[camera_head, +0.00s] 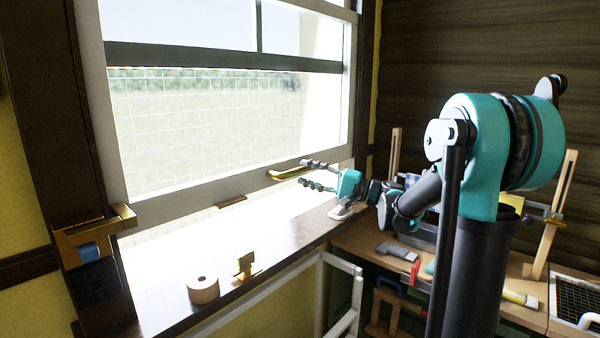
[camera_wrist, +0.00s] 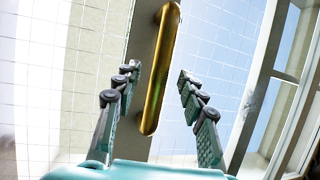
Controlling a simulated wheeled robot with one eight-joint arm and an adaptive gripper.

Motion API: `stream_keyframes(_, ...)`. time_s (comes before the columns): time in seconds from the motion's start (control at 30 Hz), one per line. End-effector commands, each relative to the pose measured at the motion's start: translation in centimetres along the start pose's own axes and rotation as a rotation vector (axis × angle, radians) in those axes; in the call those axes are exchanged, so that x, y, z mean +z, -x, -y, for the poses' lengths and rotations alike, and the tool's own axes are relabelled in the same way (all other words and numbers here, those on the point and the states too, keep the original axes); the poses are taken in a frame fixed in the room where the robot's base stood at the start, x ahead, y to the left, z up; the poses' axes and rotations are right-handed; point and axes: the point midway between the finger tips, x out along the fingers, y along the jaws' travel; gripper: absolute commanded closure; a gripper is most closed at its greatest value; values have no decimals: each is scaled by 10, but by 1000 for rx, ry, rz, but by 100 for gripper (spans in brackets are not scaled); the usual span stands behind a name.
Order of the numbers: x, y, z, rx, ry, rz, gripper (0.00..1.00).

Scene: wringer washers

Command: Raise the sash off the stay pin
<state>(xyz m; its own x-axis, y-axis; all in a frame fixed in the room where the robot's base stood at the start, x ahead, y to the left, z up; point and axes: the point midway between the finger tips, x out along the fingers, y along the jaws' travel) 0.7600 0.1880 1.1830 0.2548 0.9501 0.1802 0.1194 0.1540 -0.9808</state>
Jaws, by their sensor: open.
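The white-framed lower sash (camera_head: 190,197) of the window spans the head view, its bottom rail sloping up to the right. A brass pull handle (camera_head: 287,174) is on this rail; the wrist view shows it as a long gold bar (camera_wrist: 161,70). My gripper (camera_head: 305,174) is open at the handle's right end. In the wrist view the bar lies between the spread fingers (camera_wrist: 157,73), with gaps on both sides. A brass bracket (camera_head: 95,230) with a blue part (camera_head: 90,252) stands at the sash's lower left corner; I cannot tell whether it is the stay pin.
A wooden bench (camera_head: 465,287) with tools and upright slotted wooden posts is at the right. A pale metal frame (camera_head: 343,300) stands below the sill.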

Motion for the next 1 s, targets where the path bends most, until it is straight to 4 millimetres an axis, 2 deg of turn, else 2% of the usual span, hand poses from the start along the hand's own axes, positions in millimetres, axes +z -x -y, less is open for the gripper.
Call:
stream_keyframes(0.1, 0, -16, 0, 0, 0, 2, 59)
stream_keyframes(0.2, 0, -24, 0, 0, 1, 0, 59)
stream_keyframes(0.57, 0, -29, 0, 0, 1, -1, 59)
stream_keyframes(0.9, 0, -29, 0, 0, 1, -1, 99)
stream_keyframes(1.0, 0, -29, 0, 0, 1, -1, 100)
